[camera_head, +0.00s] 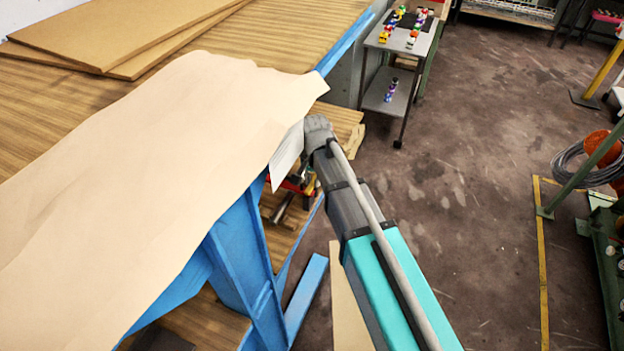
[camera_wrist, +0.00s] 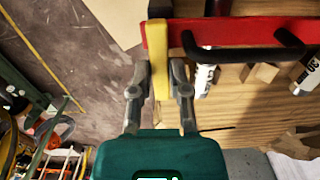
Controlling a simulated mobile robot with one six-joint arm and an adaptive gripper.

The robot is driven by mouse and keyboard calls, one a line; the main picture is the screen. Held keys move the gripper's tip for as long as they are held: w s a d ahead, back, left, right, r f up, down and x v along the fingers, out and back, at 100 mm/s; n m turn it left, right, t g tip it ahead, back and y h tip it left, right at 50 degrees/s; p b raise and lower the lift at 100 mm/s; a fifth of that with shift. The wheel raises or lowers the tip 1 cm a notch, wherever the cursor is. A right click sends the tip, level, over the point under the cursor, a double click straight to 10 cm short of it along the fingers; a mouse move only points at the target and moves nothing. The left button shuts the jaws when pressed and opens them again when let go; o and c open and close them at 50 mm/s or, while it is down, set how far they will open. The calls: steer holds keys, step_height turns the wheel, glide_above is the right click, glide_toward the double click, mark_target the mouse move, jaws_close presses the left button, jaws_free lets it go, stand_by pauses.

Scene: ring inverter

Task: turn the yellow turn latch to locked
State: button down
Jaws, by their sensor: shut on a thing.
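In the wrist view the yellow turn latch (camera_wrist: 159,62) sits over the left end of a red panel (camera_wrist: 225,33). Its bar runs up and down in the picture, crosswise to the long red panel. My gripper (camera_wrist: 160,78) is shut on the latch bar, with one grey finger on each side of it. A black handle (camera_wrist: 250,53) is on the red panel to the right of the latch. In the head view a small part of something red (camera_head: 293,187) shows below the bench edge; the latch and my fingertips are hidden there.
In the head view a large tan sheet (camera_head: 150,150) covers the bench top and overhangs its edge. Blue bench legs (camera_head: 240,245) stand close beside my arm. A small trolley (camera_head: 392,90) stands behind.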

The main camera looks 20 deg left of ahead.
steer(key=c, duration=0.6)
jaws_free()
